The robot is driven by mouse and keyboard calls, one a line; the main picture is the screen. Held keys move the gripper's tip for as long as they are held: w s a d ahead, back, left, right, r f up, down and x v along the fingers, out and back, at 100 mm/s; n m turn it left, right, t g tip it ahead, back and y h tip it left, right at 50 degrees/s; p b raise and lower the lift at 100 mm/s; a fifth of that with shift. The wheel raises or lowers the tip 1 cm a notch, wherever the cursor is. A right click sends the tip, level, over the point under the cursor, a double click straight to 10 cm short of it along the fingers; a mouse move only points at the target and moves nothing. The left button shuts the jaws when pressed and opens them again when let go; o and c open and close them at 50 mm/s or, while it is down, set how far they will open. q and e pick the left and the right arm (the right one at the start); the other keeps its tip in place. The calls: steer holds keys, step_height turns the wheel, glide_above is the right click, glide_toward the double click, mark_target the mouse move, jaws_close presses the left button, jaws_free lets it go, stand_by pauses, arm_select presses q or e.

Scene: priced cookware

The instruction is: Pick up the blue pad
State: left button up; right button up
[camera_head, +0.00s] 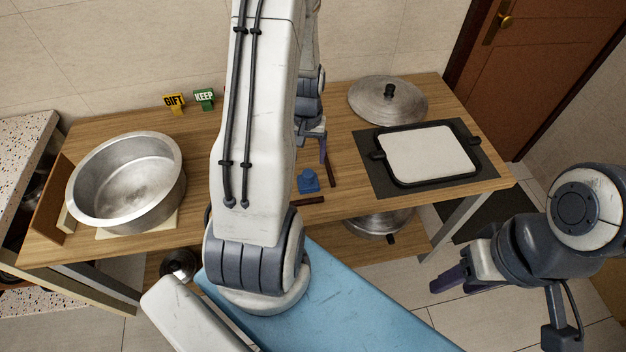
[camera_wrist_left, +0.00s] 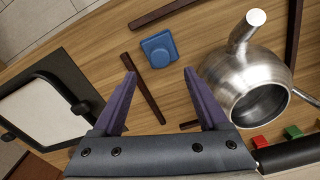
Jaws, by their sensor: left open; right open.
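The blue pad (camera_head: 308,182) lies on the wooden table near its middle, with a small raised block on top. In the left wrist view the blue pad (camera_wrist_left: 158,50) lies just beyond the fingertips, roughly centred between them. My left gripper (camera_head: 314,146) is open and empty above the table, behind the pad in the head view; its purple fingers show in the left wrist view (camera_wrist_left: 159,73). The fingers look apart from the pad. My right gripper (camera_head: 447,281) is open and empty, off the table's front right.
Dark sticks (camera_wrist_left: 143,85) lie beside the pad. A steel pot with a handle (camera_wrist_left: 245,85) stands close to its right in the wrist view. A griddle with a white top (camera_head: 428,153), a lid (camera_head: 388,100), a large pot (camera_head: 128,182) and GIFT (camera_head: 174,102) and KEEP (camera_head: 204,98) signs stand around.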

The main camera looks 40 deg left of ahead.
mark_target(308, 172)
arm_select(q)
step_height(308, 172, down, 3)
steer(key=shift+r, duration=0.15)
steer(key=f+p, duration=0.1)
steer(key=f, duration=0.3)
steer(key=shift+s+f+p, duration=0.2)
steer(key=shift+f+p, duration=0.05)
steer(key=shift+p, duration=0.15)
steer(key=shift+f, duration=0.35)
jaws_close()
